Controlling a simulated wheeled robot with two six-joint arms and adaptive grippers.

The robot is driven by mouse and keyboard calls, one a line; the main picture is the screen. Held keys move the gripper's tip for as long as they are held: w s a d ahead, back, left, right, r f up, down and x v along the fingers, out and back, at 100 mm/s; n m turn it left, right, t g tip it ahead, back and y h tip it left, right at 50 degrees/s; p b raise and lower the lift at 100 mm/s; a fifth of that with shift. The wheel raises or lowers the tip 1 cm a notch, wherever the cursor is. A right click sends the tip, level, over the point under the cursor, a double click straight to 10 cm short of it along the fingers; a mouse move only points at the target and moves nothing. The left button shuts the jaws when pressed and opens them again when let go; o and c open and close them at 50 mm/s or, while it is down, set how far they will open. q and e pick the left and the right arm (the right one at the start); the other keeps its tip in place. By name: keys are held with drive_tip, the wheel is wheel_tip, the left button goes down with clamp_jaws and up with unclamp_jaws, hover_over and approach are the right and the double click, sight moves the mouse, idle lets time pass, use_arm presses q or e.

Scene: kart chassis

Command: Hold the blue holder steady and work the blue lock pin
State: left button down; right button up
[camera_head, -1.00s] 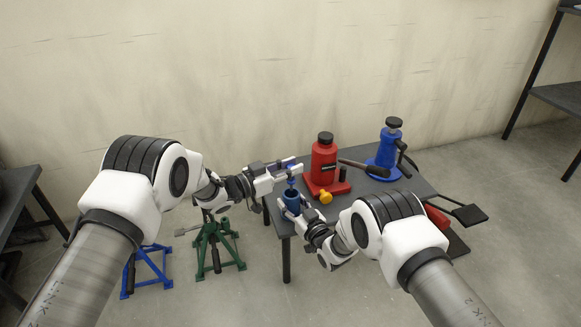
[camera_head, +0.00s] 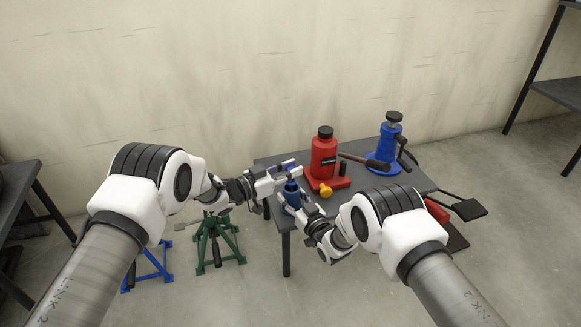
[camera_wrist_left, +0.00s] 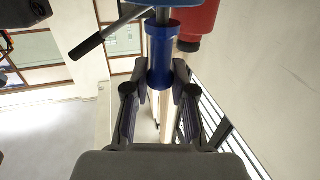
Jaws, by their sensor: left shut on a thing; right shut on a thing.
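The blue holder (camera_head: 291,199) stands at the near left corner of the dark table. My right gripper (camera_head: 302,208) is shut on it from the right, partly hiding it. The blue lock pin (camera_head: 291,186) sits directly above the holder, in line with it. My left gripper (camera_head: 293,174) is shut on the pin from above left. In the left wrist view the pin (camera_wrist_left: 161,60) shows as a blue cylinder with a flared rim and a short grey shaft, between the left fingers (camera_wrist_left: 160,78). How deep the shaft sits in the holder is hidden.
A red bottle jack (camera_head: 324,158) with a yellow knob (camera_head: 325,190) stands just right of the holder. A blue jack (camera_head: 387,148) stands further back right. Green (camera_head: 217,240) and blue (camera_head: 150,268) stands are on the floor at left. Some table top behind the red jack is clear.

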use_arm(q)
drive_tip(key=shift+f, duration=0.25)
drive_tip(key=c, duration=0.9)
unclamp_jaws()
drive_tip(key=v, duration=1.2)
use_arm(e)
drive_tip(key=o, duration=1.3)
